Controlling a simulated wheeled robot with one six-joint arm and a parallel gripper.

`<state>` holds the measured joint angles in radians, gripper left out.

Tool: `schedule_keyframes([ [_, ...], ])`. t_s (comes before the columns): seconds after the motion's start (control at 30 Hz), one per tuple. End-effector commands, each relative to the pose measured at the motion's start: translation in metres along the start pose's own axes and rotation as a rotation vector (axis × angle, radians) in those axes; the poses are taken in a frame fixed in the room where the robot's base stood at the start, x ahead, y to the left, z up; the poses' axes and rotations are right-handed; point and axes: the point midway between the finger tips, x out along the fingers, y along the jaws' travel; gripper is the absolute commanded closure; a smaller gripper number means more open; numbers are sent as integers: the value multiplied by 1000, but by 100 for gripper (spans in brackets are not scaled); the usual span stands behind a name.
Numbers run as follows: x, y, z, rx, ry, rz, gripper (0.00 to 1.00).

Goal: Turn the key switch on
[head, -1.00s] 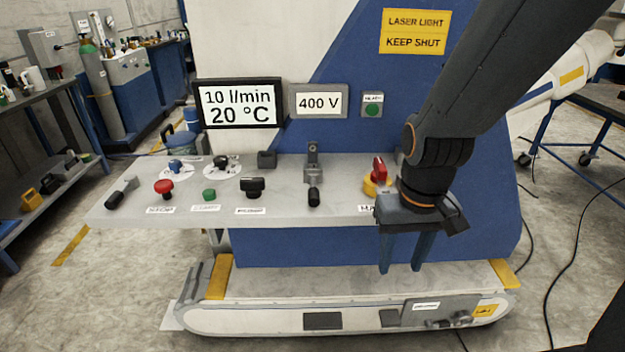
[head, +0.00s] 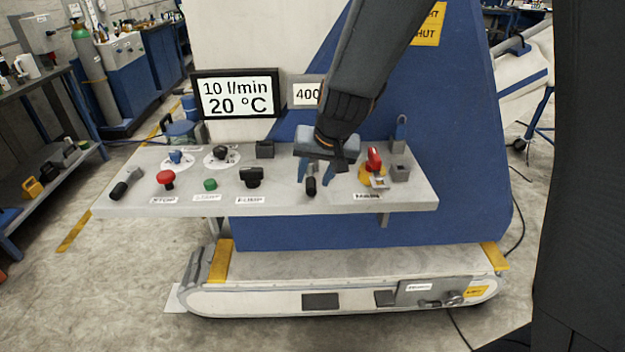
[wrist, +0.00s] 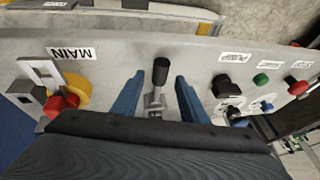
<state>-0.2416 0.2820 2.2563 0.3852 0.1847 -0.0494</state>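My gripper (head: 315,180) is open above the grey console (head: 130,196). In the wrist view its blue fingers (wrist: 161,78) stand apart on either side of a black-handled lever (wrist: 160,68), with visible gaps. The lever also shows under the gripper in the head view (head: 311,187). No control is labelled as a key switch, so I cannot tell which one it is. A red rotary switch on a yellow base (head: 373,160), labelled MAIN, sits to the right. It also shows in the wrist view (wrist: 66,102).
Left of the gripper are a black PUMP knob (head: 252,177), a green button (head: 210,184), a red STOP button (head: 166,178) and two dial knobs. A grey bracket (head: 399,172) stands at the right. A display (head: 236,94) rises behind.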

Motion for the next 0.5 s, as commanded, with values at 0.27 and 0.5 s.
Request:
schedule_keyframes([
  [0.27,22,0,0,0,0,0,60],
  [0.5,22,0,0,0,0,0,60],
])
